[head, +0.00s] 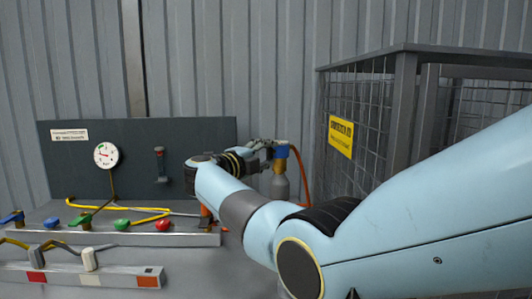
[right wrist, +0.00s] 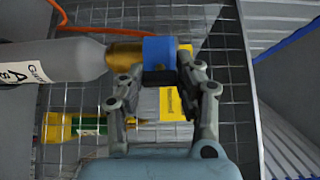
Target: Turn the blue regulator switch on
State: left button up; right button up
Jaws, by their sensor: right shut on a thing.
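The blue regulator switch (head: 281,152) sits on top of a grey gas cylinder (head: 280,188) behind the bench. In the right wrist view the blue regulator switch (right wrist: 160,50) is at the end of the brass neck (right wrist: 125,55) of the grey cylinder (right wrist: 60,62), which appears lying sideways. My right gripper (head: 266,150) reaches it from the left in the head view. In the right wrist view the right gripper (right wrist: 160,76) is shut on the blue switch, its fingertips at either side. The contact is partly hidden by the fingers. My left gripper is not in view.
An orange hose (head: 303,170) runs beside the cylinder. A wire cage (head: 362,110) with a yellow sign (head: 340,136) stands to the right. The bench on the left holds a gauge (head: 106,155) on a dark panel (head: 75,180), coloured knobs and a red button (head: 163,225).

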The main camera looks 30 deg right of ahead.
dwell(0.3)
jog(key=o, duration=1.2)
jog(key=shift+c, duration=0.2)
jog(key=shift+a, duration=0.1)
jog(key=v, duration=0.7)
jog(key=shift+a, duration=0.15)
